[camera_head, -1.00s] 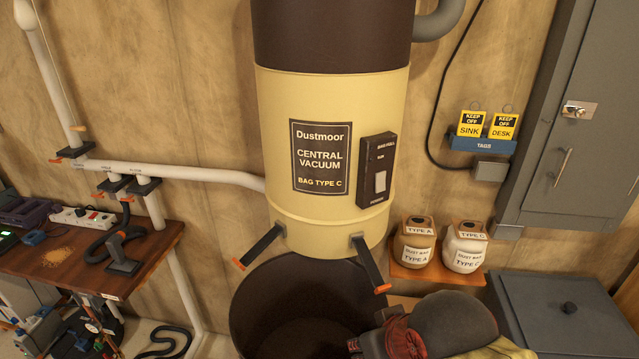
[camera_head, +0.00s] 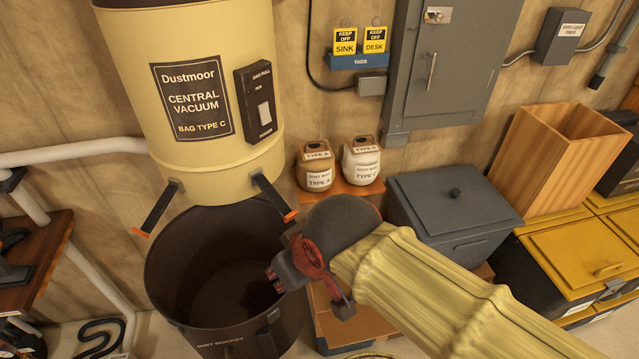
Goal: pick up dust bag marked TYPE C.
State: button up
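The dust bag marked TYPE C (camera_head: 361,160) is a whitish bag with a brown top. It stands upright on a small orange-brown wall shelf (camera_head: 340,187), at the right of a brown bag marked TYPE A (camera_head: 315,167). My arm, in a yellow sleeve, reaches in from the lower right. My gripper (camera_head: 277,280) is at the arm's end, over the right side of the dark bucket, below and left of the bags and apart from them. Its fingers are small and dark here, so I cannot tell whether they are open. The arm's grey joint shows just below the shelf.
The cream central vacuum (camera_head: 215,160) hangs over the open dirt bucket (camera_head: 170,285). A grey lidded bin (camera_head: 455,200) stands right of the shelf, below a grey wall cabinet (camera_head: 450,75). A wooden box (camera_head: 550,150) and yellow-lidded crates (camera_head: 580,255) fill the right.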

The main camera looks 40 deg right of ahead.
aim_at(361, 162)
jog(key=z, duration=1.35)
jog(key=i+l+z, duration=0.15)
jog(key=l, duration=0.3)
jog(key=i+l+z, duration=0.2)
jog(key=l, duration=0.25)
jog(key=i+l+z, duration=0.15)
jog(key=i+l, duration=0.2)
jog(key=l, duration=0.1)
